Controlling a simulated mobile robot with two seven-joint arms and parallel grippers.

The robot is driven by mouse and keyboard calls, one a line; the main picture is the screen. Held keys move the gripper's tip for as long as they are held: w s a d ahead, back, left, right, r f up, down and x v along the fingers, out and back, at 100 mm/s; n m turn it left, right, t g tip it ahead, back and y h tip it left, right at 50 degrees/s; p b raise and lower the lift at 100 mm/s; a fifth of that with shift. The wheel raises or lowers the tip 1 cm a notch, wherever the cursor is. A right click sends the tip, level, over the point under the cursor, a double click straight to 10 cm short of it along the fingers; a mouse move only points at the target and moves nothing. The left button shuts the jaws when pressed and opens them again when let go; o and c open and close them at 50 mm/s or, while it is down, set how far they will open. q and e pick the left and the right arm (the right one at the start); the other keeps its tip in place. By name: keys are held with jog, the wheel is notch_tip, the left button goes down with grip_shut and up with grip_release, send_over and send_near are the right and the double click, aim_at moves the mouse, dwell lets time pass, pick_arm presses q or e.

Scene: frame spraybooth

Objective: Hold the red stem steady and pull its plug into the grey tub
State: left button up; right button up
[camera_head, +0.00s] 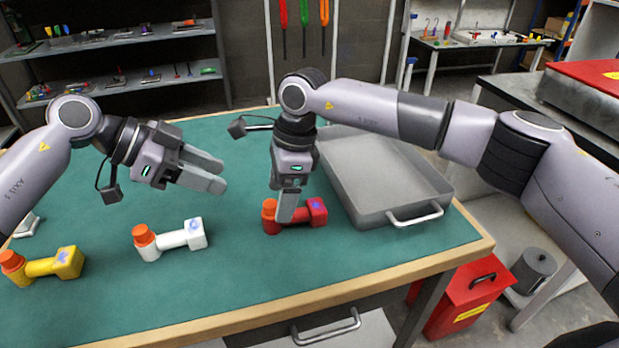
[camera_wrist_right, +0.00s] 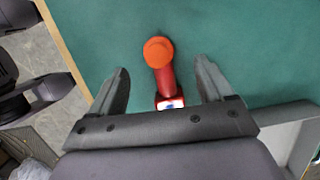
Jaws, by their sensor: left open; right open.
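The red stem (camera_head: 300,216) lies on the green bench top, just left of the grey tub (camera_head: 372,215). Its orange plug (camera_head: 269,216) is at its left end, and a block with a blue mark is at its right end. My right gripper (camera_head: 287,208) points down over the stem and hides part of it. In the right wrist view the red stem (camera_wrist_right: 166,83) shows between the open fingers of my right gripper (camera_wrist_right: 163,82), with the orange plug (camera_wrist_right: 158,52) beyond the fingertips. My left gripper (camera_head: 220,173) is open and empty, above the bench left of the stem.
A white stem (camera_head: 182,239) and a yellow stem (camera_head: 45,267), each with an orange plug, lie to the left on the bench (camera_head: 240,270). The tub appears empty, with a handle at its front. The front of the bench is clear.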

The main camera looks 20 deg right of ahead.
aim_at(310, 206)
jog(key=d, duration=0.1)
jog(key=d+r+h, duration=0.1)
jog(key=d, duration=0.1)
jog(key=d+h, duration=0.1)
jog(key=d, duration=0.1)
jog(key=shift+r, duration=0.3)
jog(key=shift+d+f+h, duration=0.1)
jog(key=shift+f+h, duration=0.05)
jog(key=shift+h, duration=0.15)
notch_tip(310, 206, down, 7)
jog(key=shift+r, duration=0.15)
